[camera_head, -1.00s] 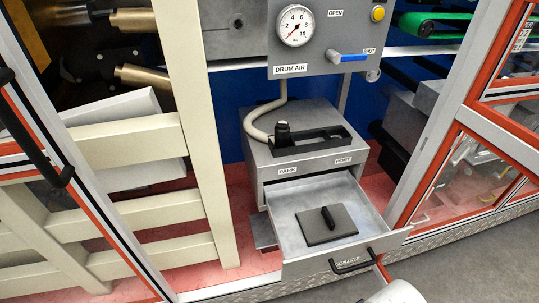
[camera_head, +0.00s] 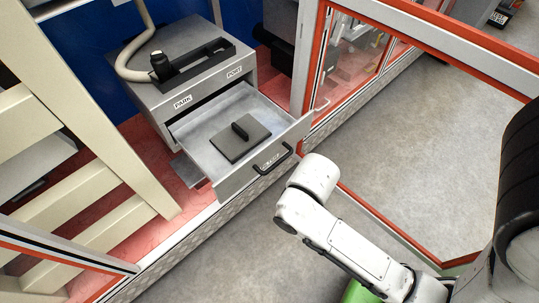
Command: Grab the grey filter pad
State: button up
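The grey filter pad (camera_head: 240,138) is a flat square plate with a black grip bar on top. It lies flat inside the pulled-out drawer (camera_head: 212,122) of the grey cabinet. My gripper is not visible, and nothing touches the pad.
The cabinet (camera_head: 145,97) has PARK and PORT labels and a black tray with a hose nozzle (camera_head: 159,62) on top. A cream rail frame (camera_head: 95,120) stands at left. An open orange-edged door (camera_head: 420,110) is at right.

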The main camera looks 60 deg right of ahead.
aim_at(235, 141)
jog(key=j+z, duration=0.75)
jog(key=j, duration=0.15)
jog(key=j+z, duration=0.35)
jog(key=k+j, duration=0.05)
jog(key=j, duration=0.05)
